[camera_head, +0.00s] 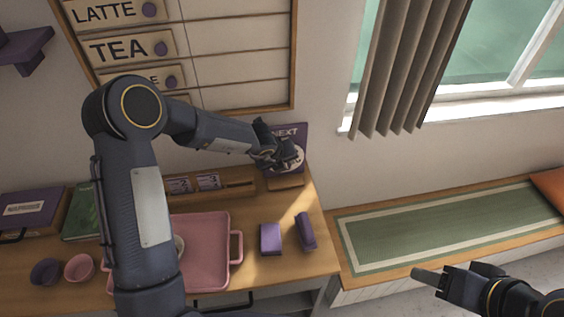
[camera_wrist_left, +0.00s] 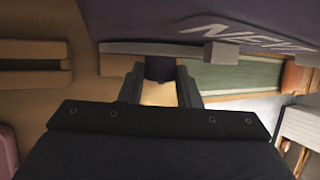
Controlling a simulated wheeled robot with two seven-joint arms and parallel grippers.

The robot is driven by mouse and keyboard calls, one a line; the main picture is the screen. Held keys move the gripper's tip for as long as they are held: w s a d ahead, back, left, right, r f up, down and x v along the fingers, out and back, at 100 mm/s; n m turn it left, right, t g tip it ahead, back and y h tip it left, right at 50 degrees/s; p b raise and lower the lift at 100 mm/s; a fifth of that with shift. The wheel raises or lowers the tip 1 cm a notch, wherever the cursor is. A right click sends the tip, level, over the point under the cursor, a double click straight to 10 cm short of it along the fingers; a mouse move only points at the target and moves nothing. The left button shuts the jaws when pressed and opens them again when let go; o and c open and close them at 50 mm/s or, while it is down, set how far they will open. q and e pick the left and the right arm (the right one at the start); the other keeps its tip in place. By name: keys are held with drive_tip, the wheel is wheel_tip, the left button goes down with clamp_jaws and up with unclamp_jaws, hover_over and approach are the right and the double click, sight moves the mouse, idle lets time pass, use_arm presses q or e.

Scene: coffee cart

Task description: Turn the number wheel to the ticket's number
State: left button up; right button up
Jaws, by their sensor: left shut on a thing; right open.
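The purple "NEXT" sign (camera_head: 293,131) stands at the back right corner of the counter. Its pale number wheel (camera_head: 299,160) is mostly hidden behind my left gripper (camera_head: 287,157). In the left wrist view the sign (camera_wrist_left: 210,20) is at the top, with the wheel (camera_wrist_left: 150,48) as a thin grey edge. My left gripper (camera_wrist_left: 160,92) is shut on a dark knob (camera_wrist_left: 160,68) at the wheel. No wheel number is readable. Small tickets (camera_head: 208,181) stand in a wooden rail left of the sign; their figures are too small to be sure of. My right gripper (camera_head: 428,277) is open, empty and far from the sign.
A pink tray (camera_head: 215,220) sits on the counter, partly behind my left arm. Purple and pink cups (camera_head: 79,267) stand at left. A bench with a green mat (camera_head: 430,228) runs along the right.

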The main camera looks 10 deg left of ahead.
use_arm(q)
drive_tip(key=d+m+g+y+b, duration=0.1)
drive_tip(key=y, duration=0.3)
drive_tip(key=f+m+g+y, duration=0.1)
drive_tip(key=g+y, duration=0.1)
drive_tip(key=y, duration=0.2)
drive_tip(key=w+d+m+g+y+b, duration=0.1)
drive_tip(key=y, duration=0.4)
drive_tip(key=shift+d+f+g+b, duration=0.2)
drive_tip(key=shift+d+g+b, duration=0.1)
drive_tip(key=shift+g+b, duration=0.1)
drive_tip(key=y+b, duration=0.2)
drive_tip(key=shift+d+f+m+g+y+b, duration=0.15)
drive_tip(key=shift+f+m+g+y+b, duration=0.15)
drive_tip(key=shift+m+g, duration=0.1)
drive_tip(key=y+b, duration=0.1)
drive_tip(key=m+y+b, duration=0.1)
drive_tip(key=y+b, duration=0.1)
drive_tip(key=shift+f+y, duration=0.2)
drive_tip(key=shift+y, duration=0.1)
drive_tip(key=shift+m+y+b, duration=0.6)
drive_tip(key=shift+y+b, duration=0.3)
drive_tip(key=shift+b, duration=0.25)
